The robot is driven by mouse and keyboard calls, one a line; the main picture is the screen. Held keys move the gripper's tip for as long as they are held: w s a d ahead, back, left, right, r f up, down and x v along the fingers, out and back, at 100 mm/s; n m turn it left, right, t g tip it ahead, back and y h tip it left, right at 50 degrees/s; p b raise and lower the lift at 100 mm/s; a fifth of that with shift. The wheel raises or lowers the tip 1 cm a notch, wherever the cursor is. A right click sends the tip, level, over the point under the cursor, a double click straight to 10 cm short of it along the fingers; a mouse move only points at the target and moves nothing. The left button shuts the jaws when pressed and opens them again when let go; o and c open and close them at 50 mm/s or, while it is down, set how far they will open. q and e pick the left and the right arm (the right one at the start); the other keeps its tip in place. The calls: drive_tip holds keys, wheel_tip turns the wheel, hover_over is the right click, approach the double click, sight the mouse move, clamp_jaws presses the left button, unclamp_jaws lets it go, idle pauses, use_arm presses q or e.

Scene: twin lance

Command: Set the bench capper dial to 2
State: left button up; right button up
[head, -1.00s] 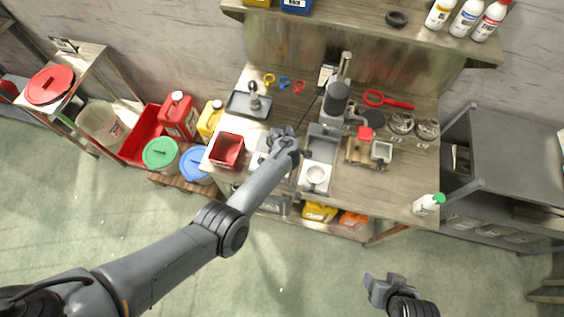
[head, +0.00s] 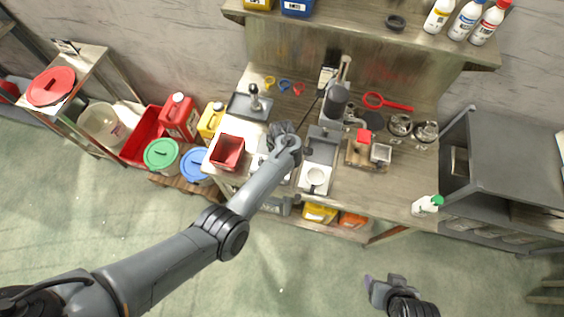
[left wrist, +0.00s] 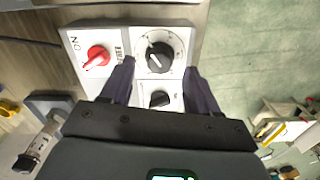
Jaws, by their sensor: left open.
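The capper's white control panel (left wrist: 130,40) fills the upper middle of the left wrist view. It carries a round black dial (left wrist: 158,57) with a printed scale around it; the numbers and setting are too small to read. A second black knob (left wrist: 160,99) sits below it, and a red knob (left wrist: 97,57) at left by the word ON. My left gripper (left wrist: 159,70) is open, its two dark fingers spread either side of the dial's lower edge, no contact visible. In the head view my left gripper (head: 282,132) is over the bench and its wrist hides the panel. My right gripper (head: 373,287) hangs off the bench.
A red bin (head: 227,152) stands left of my left gripper. A green-capped bottle (head: 425,206) is at the bench's right corner.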

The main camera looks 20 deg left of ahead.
use_arm(q)
wheel_tip(320, 180, up, 7)
drive_tip(key=p, duration=0.1)
drive_tip(key=shift+p, duration=0.35)
drive_tip(key=shift+r, duration=0.1)
drive_tip(key=s+a+f+g+p, duration=0.1)
drive_tip(key=s+a+f, duration=0.1)
drive_tip(key=s+f, duration=0.5)
drive_tip(key=s+a+f+g+p, duration=0.15)
drive_tip(key=s+f, duration=0.25)
drive_tip(key=s, duration=0.5)
drive_tip(key=s+a+f+m, duration=0.15)
drive_tip(key=s+a, duration=0.25)
drive_tip(key=s, duration=0.8)
drive_tip(key=s+a+r+m+t+p, duration=0.1)
drive_tip(key=s+a+r+m+p, duration=0.1)
drive_tip(key=s+r+m, duration=0.5)
drive_tip(key=w+d+r+m+t, duration=0.2)
drive_tip(key=r+m, duration=0.3)
drive_tip(key=r, duration=0.5)
drive_tip(key=w+d+r+m+t, duration=0.2)
drive_tip(key=r+m, duration=0.3)
drive_tip(key=r, duration=0.5)
drive_tip(key=shift+w+r+m+t, duration=0.3)
drive_tip(key=shift+w+t, duration=0.25)
drive_tip(key=shift+w, duration=0.3)
